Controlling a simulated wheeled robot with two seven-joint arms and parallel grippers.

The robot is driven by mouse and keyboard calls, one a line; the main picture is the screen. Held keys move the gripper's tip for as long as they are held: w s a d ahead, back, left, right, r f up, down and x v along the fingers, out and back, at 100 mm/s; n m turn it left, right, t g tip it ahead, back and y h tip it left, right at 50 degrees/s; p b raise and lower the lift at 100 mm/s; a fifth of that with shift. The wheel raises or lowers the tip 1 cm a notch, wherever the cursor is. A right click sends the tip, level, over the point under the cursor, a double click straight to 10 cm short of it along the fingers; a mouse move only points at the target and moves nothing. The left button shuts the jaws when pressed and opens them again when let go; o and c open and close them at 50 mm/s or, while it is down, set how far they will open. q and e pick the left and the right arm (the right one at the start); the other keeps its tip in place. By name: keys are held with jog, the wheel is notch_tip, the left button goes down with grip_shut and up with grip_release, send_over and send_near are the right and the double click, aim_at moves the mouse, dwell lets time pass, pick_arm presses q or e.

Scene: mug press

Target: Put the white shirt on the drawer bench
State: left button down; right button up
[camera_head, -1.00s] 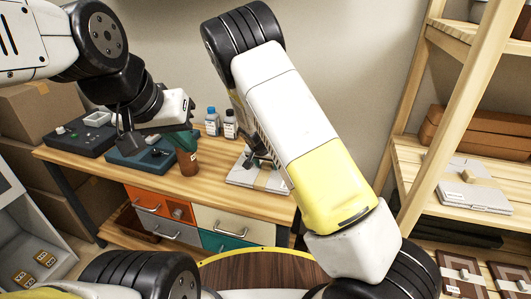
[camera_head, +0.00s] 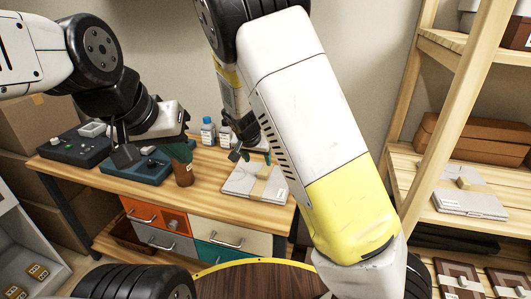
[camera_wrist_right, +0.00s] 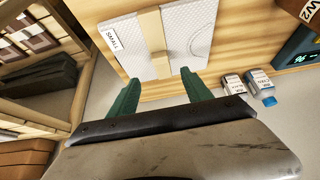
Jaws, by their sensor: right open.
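A white folded shirt (camera_head: 240,180) with a tan band lies flat on the drawer bench (camera_head: 120,182), near its right end. In the right wrist view the shirt (camera_wrist_right: 190,42) carries a label reading "SMALL". My right gripper (camera_head: 252,156) is open and empty beside the shirt's far edge, apart from it; its green fingers (camera_wrist_right: 160,92) show spread in the wrist view. My left gripper (camera_head: 180,152) is at a brown cylindrical thing (camera_head: 184,174) on the bench; its finger gap is hidden. Another white folded shirt (camera_head: 470,203) with a band lies on the wooden shelf at the right.
Two small bottles (camera_head: 208,131) stand at the back of the bench. A dark device (camera_head: 72,147) and a teal one (camera_head: 140,168) are at its left. The bench has orange, grey, white and teal drawers. Brown boxes (camera_head: 480,138) fill the shelf's back.

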jog(key=s+d+r+n+y, duration=0.1)
jog(key=s+d+r, duration=0.3)
jog(key=s+r, duration=0.3)
jog(key=s+d+r+n+y, duration=0.1)
jog(key=s+d+r, duration=0.4)
jog(key=s, duration=0.6)
jog(key=s+d+r+n+y, duration=0.2)
jog(key=s+d+r, duration=0.3)
jog(key=s+r, duration=0.4)
jog(key=shift+s+d, duration=0.15)
jog(key=shift+s, duration=0.3)
